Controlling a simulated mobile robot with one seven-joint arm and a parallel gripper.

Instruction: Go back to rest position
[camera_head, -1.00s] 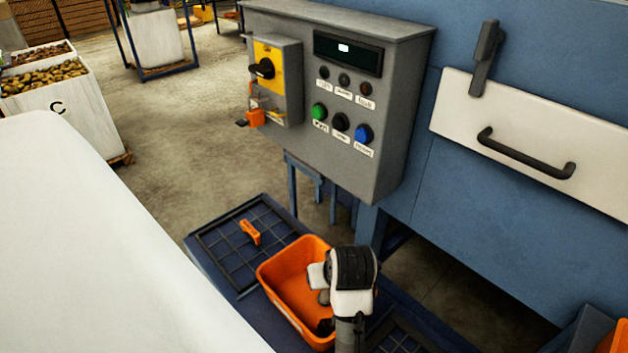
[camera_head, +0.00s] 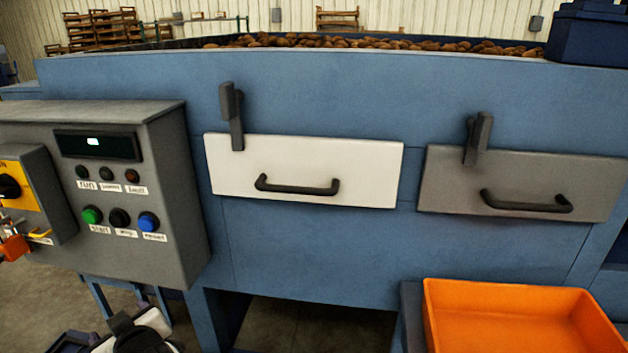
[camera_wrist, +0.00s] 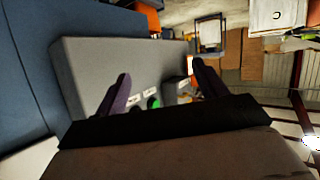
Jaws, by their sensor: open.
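My gripper (camera_wrist: 163,80) shows in the wrist view with its two dark fingers spread apart. Nothing is held between them. Beyond the fingers is the grey control box (camera_wrist: 90,65), seen turned on its side, with the green button (camera_wrist: 153,102) and label plates between the fingers. I cannot tell the exact gap, but no contact shows. In the head view a white and black part of my arm is at the bottom left edge, below the control box (camera_head: 180,200). The gripper's fingers cannot be made out there.
The blue machine wall (camera_head: 300,250) carries a white hatch (camera_head: 370,170) and a grey hatch (camera_head: 450,180), each with a handle and an upright latch. An orange bin (camera_head: 435,300) stands at the lower right. Potatoes (camera_head: 340,41) lie along the top. Floor shows at lower left.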

